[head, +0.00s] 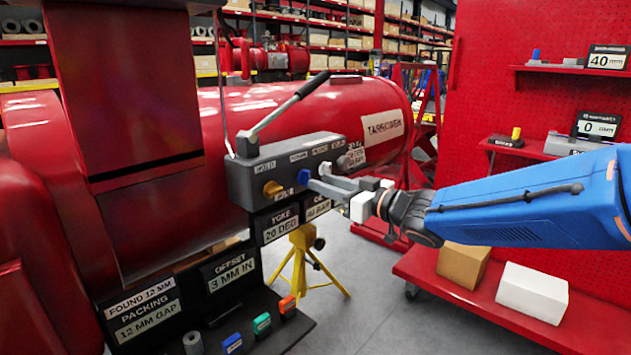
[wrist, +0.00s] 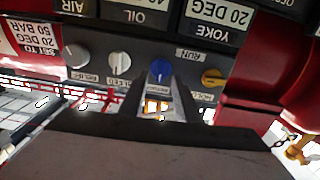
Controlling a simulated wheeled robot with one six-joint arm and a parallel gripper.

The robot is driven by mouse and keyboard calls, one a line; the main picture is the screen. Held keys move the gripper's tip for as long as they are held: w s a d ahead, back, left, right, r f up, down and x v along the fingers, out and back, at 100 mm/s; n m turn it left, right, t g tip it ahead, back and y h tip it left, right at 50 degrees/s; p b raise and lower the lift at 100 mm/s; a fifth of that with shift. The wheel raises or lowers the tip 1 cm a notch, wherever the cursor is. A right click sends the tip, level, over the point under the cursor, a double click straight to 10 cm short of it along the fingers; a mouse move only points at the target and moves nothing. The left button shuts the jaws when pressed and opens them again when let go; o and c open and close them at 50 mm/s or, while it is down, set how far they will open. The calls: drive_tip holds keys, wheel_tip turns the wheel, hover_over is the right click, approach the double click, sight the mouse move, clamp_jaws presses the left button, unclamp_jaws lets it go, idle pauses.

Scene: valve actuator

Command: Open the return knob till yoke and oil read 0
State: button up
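The blue knob (head: 304,177) is on the front of the dark grey valve block (head: 262,172), between an orange knob (head: 272,188) and pale knobs. It also shows in the wrist view (wrist: 160,68), where the picture is upside down. My gripper (head: 316,184) reaches in from the right. In the wrist view its two dark fingers point at the blue knob with a gap between them, the tips at its sides. I cannot tell whether they touch it. The yoke display (head: 280,227) reads 20 DEG. The oil display (head: 317,208) appears to read 40 BAR.
A black lever (head: 285,108) rises from the block. A yellow stand (head: 303,262) is below. Signs and small coloured blocks stand on a black shelf at lower left. A red bench (head: 480,295) with two boxes is at right. Grey floor lies between.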

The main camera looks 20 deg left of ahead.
sight(305, 177)
drive_tip(key=shift+x, duration=1.85)
drive_tip(key=shift+c, duration=0.3)
clamp_jaws()
